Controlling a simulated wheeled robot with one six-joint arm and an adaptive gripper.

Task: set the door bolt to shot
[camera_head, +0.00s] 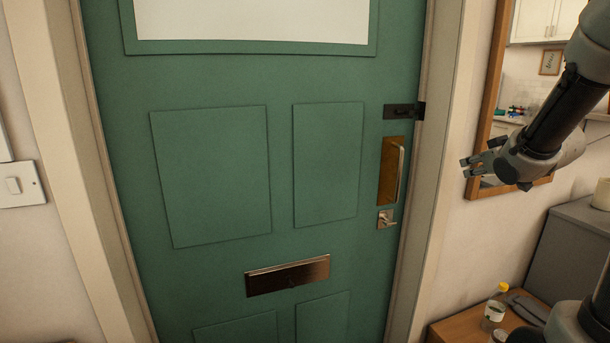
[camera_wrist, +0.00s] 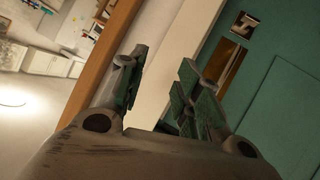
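The door bolt (camera_head: 404,111) is a small dark fitting near the right edge of the green door (camera_head: 280,85), above the brass pull handle (camera_head: 391,172). Its right end reaches the door frame, but I cannot tell how far its bar is drawn. My gripper (camera_head: 466,167) is right of the door, in front of the wall and mirror, apart from the bolt. In the wrist view its two fingers (camera_wrist: 160,78) are spread with nothing between them.
A wood-framed mirror (camera_head: 484,140) hangs right of the door frame. A lever latch (camera_head: 386,218) sits below the pull handle and a letter plate (camera_head: 288,275) lower on the door. The space before the door looks clear.

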